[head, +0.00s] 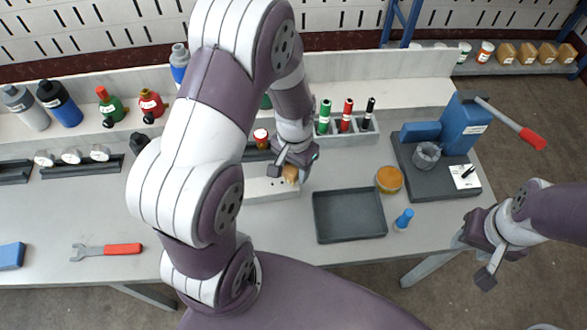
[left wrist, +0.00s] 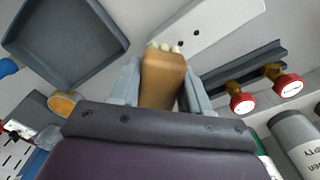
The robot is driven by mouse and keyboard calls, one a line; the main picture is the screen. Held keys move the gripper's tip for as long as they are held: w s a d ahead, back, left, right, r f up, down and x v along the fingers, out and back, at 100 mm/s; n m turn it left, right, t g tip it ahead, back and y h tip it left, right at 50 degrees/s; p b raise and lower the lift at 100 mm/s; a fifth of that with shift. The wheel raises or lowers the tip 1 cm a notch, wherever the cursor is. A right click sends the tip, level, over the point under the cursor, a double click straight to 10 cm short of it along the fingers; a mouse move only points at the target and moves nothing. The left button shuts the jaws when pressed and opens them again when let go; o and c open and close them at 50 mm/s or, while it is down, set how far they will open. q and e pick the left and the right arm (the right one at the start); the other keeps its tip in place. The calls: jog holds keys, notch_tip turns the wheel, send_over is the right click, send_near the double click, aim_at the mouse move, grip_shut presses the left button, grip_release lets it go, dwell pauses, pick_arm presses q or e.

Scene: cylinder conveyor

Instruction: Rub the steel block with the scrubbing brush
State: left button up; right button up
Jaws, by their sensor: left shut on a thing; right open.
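My left gripper (head: 290,168) is shut on the scrubbing brush (head: 291,175). In the left wrist view the brush is a tan wooden block (left wrist: 163,82) between the fingers, with pale bristles (left wrist: 165,46) at its far end. A long pale block with dark holes (head: 262,188) lies close under the brush; it seems to be the steel block, though its material is not certain. It also shows in the left wrist view (left wrist: 222,18). I cannot tell whether the bristles touch it. My right gripper (head: 477,258) is open and empty at the bench's right front edge.
An empty dark tray (head: 350,238) lies right of the pale block. Further right are an amber round container (head: 389,179), a small blue-topped item (head: 403,219) and a blue press (head: 462,128). A marker rack (head: 346,133) stands behind. A red-handled wrench (head: 107,250) lies left.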

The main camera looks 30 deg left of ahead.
pick_arm(q)
jog(key=shift+r+p, duration=0.35)
jog(key=shift+r, duration=0.4)
notch_tip(320, 180, up, 2)
jog(key=shift+w+d+r+p, duration=0.1)
jog(key=shift+w+p, duration=0.05)
jog(key=shift+p, duration=0.9)
jog(key=shift+r+p, duration=0.6)
jog(key=shift+r, duration=0.05)
jog(key=shift+f, duration=0.1)
